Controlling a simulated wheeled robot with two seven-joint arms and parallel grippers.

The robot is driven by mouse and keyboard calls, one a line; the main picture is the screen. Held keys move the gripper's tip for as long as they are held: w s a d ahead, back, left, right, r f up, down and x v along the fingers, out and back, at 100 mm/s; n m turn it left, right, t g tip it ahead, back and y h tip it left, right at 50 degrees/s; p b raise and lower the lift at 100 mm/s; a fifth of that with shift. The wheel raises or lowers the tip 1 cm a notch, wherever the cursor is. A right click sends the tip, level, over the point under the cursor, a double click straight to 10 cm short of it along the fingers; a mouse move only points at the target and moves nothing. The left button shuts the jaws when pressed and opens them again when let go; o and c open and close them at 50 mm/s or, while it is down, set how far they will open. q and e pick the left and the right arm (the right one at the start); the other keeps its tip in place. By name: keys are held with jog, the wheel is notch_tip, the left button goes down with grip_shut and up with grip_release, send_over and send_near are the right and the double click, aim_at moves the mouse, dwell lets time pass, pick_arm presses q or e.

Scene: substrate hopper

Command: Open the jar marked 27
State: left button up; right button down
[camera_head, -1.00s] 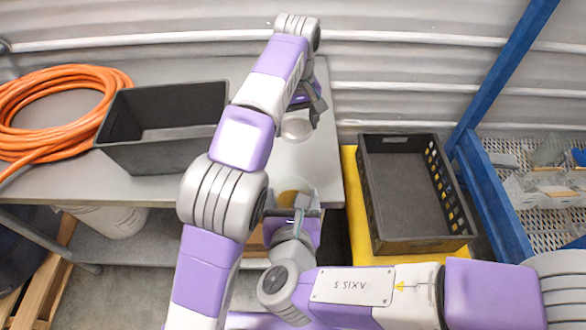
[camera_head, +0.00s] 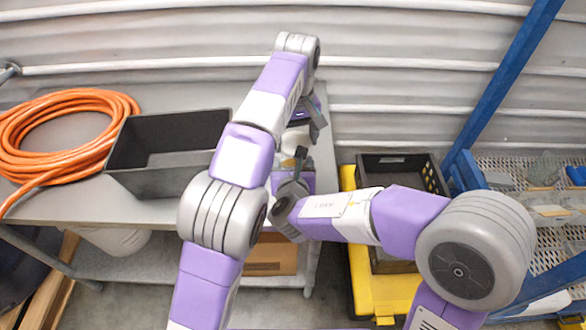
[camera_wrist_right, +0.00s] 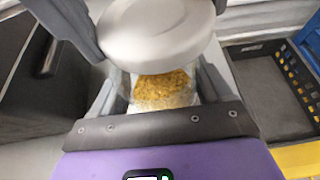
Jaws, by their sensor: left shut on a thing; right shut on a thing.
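The jar (camera_wrist_right: 163,92) shows in the right wrist view as a clear body holding yellow-brown grains. A pale grey round lid (camera_wrist_right: 155,38) is right above it. I cannot tell whether the lid is seated on the jar or apart from it. No number is readable. My left gripper (camera_head: 308,122) reaches in from the far side and is shut on the lid; one dark finger shows at its left edge in the wrist view. My right gripper (camera_head: 292,172) is shut on the jar body, with a finger on either side. In the head view the arms mostly hide the jar.
A black open bin (camera_head: 165,178) and a coiled orange hose (camera_head: 60,165) lie on the grey bench (camera_head: 60,207) to the left. A black crate (camera_head: 395,163) on a yellow base stands to the right, partly behind my right arm. A blue-framed rack (camera_head: 500,80) is farther right.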

jog(key=shift+w+r, duration=0.1)
jog(key=shift+w, duration=0.3)
pick_arm(q)
notch_tip(320, 180, down, 2)
jog(key=shift+f+b, duration=0.2)
jog(key=shift+b, duration=1)
pick_arm(e)
notch_tip(320, 180, down, 4)
jog(key=shift+w+r, duration=0.1)
jog(key=shift+r, duration=0.1)
pick_arm(q)
jog(key=shift+f, duration=0.2)
pick_arm(e)
jog(key=shift+f, duration=0.15)
grip_release()
